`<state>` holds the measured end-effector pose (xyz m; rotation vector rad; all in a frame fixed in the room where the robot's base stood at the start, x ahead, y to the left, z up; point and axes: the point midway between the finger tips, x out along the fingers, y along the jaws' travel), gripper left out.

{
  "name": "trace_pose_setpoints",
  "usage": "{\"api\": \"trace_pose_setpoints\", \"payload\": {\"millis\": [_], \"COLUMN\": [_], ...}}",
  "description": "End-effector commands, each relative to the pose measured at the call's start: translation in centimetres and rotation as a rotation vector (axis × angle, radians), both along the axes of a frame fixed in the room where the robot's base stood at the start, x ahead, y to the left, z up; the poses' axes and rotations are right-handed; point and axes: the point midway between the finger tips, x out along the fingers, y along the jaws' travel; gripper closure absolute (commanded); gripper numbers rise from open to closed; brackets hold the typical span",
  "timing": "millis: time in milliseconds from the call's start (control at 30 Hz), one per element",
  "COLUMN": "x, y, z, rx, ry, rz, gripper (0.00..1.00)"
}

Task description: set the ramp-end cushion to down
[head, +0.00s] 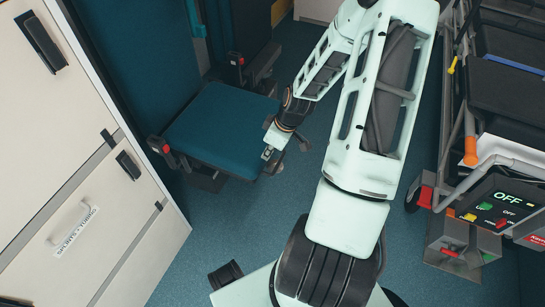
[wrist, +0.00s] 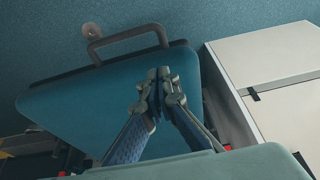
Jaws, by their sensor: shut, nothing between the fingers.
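The teal seat cushion (head: 222,128) appears to lie roughly flat between two armrests in the head view. In the wrist view the cushion (wrist: 85,105) fills the middle, with a grey loop handle (wrist: 128,40) along its far edge. My gripper (head: 267,153) is at the right front edge of the cushion in the head view. In the wrist view my gripper (wrist: 159,74) is shut and empty, with its fingertips over the cushion near the handle edge. I cannot tell whether the fingertips touch the cushion.
White cabinets (head: 70,150) with dark latches stand at the left. A stretcher (head: 505,100) stands at the right, with a control box (head: 495,210) reading OFF beside it. Armrests with red buttons (head: 166,148) flank the cushion. Blue floor (head: 230,225) is open in front of it.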

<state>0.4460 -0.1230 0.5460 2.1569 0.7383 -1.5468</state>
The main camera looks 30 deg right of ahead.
Motion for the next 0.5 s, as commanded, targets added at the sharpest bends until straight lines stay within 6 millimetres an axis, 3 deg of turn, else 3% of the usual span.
{"api": "trace_pose_setpoints", "payload": {"millis": [33, 200, 500], "x": [-0.2, -2.1, -4.6], "y": [-0.3, -1.9, -3.8], "z": [1.2, 3.6, 6.6], "rx": [-0.002, -0.001, -0.001], "ry": [-0.001, -0.002, -0.003], "rz": [-0.003, -0.006, -0.002], "gripper": [1.00, 1.00, 1.00]}}
